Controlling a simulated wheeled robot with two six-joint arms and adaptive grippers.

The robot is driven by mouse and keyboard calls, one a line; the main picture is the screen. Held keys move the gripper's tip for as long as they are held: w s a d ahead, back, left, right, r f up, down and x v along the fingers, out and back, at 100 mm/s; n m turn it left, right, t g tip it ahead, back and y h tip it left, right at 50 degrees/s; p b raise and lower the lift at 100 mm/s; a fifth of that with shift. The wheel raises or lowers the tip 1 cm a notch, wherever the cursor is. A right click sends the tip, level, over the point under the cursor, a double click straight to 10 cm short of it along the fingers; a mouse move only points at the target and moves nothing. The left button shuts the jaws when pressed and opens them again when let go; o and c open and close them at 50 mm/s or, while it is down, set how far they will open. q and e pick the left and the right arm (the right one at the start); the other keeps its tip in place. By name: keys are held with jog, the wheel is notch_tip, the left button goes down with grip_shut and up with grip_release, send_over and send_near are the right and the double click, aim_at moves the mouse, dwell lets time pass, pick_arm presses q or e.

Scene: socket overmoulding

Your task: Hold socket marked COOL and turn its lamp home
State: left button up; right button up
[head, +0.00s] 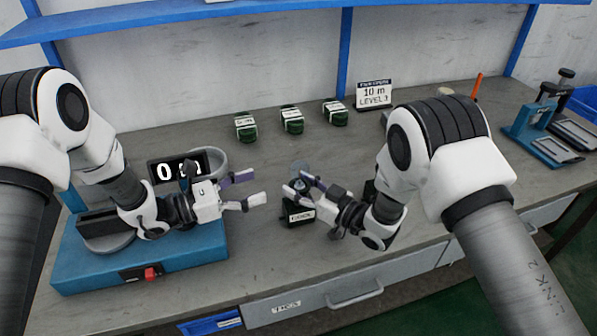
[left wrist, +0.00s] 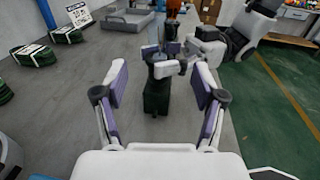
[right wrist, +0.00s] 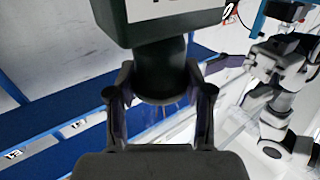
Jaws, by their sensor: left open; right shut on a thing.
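The dark socket (head: 299,215) with a white label stands upright at mid bench; the label is too small to read surely in the head view. A clear glass lamp (head: 300,167) sits above it. My right gripper (head: 298,188) is shut on the socket's dark round neck. The right wrist view shows this neck (right wrist: 160,70) between the fingers, with the labelled block (right wrist: 160,14) above it in the picture and faint glass below. My left gripper (head: 256,190) is open and empty, left of the socket. The left wrist view shows the socket (left wrist: 157,97) ahead between its open fingers.
Several dark green labelled blocks, including one in the middle (head: 291,119), stand at the back. A sign (head: 374,94) is beside them. A blue-based machine (head: 190,258) with a display and red switch sits under my left arm. A blue fixture (head: 545,143) is at right.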

aim_at(299, 172)
pick_arm(q)
jog(key=x, duration=1.1)
jog(key=shift+d, duration=0.2)
jog(key=c, duration=1.2)
